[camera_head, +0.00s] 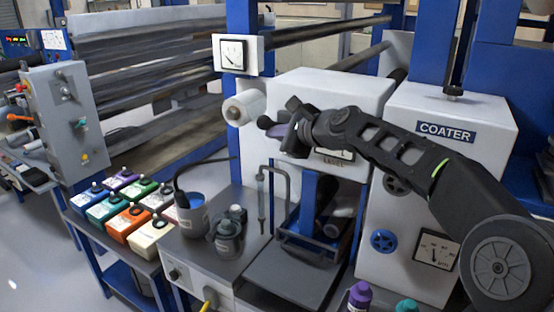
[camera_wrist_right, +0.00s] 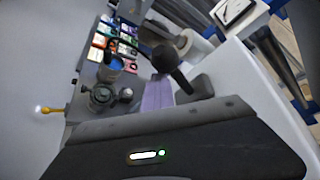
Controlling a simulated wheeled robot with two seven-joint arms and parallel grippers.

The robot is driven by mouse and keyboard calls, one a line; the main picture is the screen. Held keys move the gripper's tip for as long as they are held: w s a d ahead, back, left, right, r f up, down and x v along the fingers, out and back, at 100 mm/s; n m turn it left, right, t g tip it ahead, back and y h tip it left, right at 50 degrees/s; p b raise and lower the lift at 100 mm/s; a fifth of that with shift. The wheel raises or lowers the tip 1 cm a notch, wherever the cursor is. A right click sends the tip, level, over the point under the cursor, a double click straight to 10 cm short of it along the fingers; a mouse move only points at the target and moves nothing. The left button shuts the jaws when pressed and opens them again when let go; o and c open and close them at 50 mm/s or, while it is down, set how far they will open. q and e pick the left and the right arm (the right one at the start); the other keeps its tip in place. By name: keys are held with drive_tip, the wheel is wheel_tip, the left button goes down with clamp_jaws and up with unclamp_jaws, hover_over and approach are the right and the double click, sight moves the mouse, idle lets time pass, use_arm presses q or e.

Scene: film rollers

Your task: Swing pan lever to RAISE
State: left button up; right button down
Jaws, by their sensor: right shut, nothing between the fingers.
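The pan lever shows as a dark round knob (camera_head: 265,122) at the front of the white coater housing. In the right wrist view the knob (camera_wrist_right: 165,55) stands on a dark stem just beyond my fingers. My right gripper (camera_head: 286,128) is shut and empty, right beside the lever. A purple strip, seemingly on a finger, shows in the wrist view. I cannot tell whether the fingers touch the lever. A label plate (camera_head: 336,156) on the housing is partly covered by my right arm, and its words are too small to read. My left gripper is out of view.
The COATER cabinet (camera_head: 440,112) stands at the right behind my arm. Below are a grey pan (camera_head: 294,274), a bucket (camera_head: 192,214) and several coloured boxes (camera_head: 128,222).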

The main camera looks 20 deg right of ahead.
drive_tip(key=shift+r, duration=0.65)
wheel_tip(320, 180, down, 5)
drive_tip(key=b, duration=0.3)
drive_tip(key=s+d+r+b, duration=0.1)
drive_tip(key=s+d+r, duration=0.4)
drive_tip(key=s+d, duration=0.1)
drive_tip(key=shift+s+b, duration=0.4)
drive_tip(key=shift+s, duration=0.25)
